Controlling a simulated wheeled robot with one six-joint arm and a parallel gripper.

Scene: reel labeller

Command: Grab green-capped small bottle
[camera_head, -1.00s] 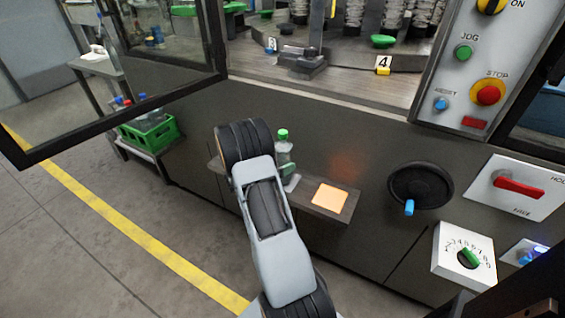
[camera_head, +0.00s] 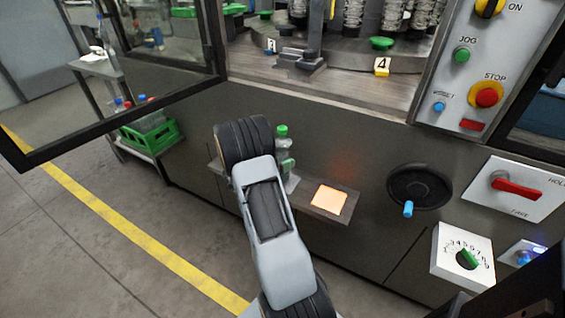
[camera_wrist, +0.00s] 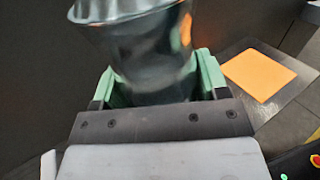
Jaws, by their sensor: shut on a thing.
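The small clear bottle with a green cap (camera_head: 282,131) stands upright over the narrow shelf (camera_head: 297,199) on the machine front. Its lower part is partly hidden by my arm in the head view. In the wrist view the clear bottle body (camera_wrist: 155,55) fills the space between the pale green fingers of my gripper (camera_wrist: 158,85). My gripper is shut on the bottle, with a finger on each side of it. The cap is out of the wrist view. I cannot tell whether the bottle's base still touches the shelf.
A glowing orange square (camera_head: 328,199) lies on the shelf to the right of the bottle. A black handwheel (camera_head: 420,187) sticks out farther right. An open framed door (camera_head: 120,75) hangs at the upper left. A green crate (camera_head: 150,136) with bottles stands on a low rack.

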